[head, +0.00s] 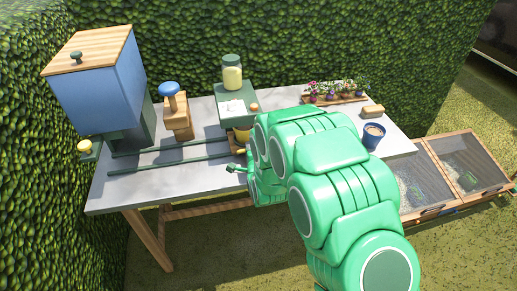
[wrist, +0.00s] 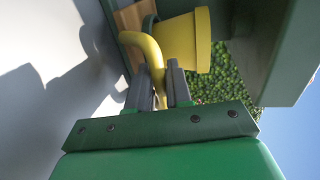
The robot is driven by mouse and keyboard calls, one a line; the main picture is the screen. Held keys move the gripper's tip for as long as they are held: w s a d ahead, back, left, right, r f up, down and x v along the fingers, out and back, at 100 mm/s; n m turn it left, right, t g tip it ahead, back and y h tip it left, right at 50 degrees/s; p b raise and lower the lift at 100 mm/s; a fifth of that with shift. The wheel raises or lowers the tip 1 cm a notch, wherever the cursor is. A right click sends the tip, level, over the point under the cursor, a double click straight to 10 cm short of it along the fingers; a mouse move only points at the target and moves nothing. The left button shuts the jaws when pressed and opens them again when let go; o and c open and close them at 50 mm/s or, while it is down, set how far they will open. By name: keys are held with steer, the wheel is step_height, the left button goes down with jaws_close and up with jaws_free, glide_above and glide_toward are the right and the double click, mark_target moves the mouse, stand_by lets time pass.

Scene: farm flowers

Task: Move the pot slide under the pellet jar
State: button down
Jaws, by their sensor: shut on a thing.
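The pot slide (wrist: 131,20) shows in the wrist view as a wooden piece with a green edge, with a yellow pot (wrist: 184,40) on it and a curved yellow handle (wrist: 146,43). My gripper (wrist: 165,82) is shut on this handle. In the head view the yellow pot (head: 242,135) is partly seen below the green stand of the pellet jar (head: 232,76), and my arm hides much of the slide. The jar is pale yellow with a green lid. A green block of the stand (wrist: 280,45) is close beside the pot in the wrist view.
Green rails (head: 170,158) run along the grey table (head: 130,190). A blue hopper (head: 97,92) and a wooden press with a blue knob (head: 177,112) stand to the left. A flower tray (head: 338,100), a wooden block (head: 373,111) and a blue pot (head: 373,137) stand to the right.

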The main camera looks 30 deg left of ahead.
steer(key=shift+s+a, duration=0.65)
steer(key=c, duration=1.2)
jaws_free()
steer(key=shift+d, duration=0.1)
steer(key=shift+v, duration=3.9)
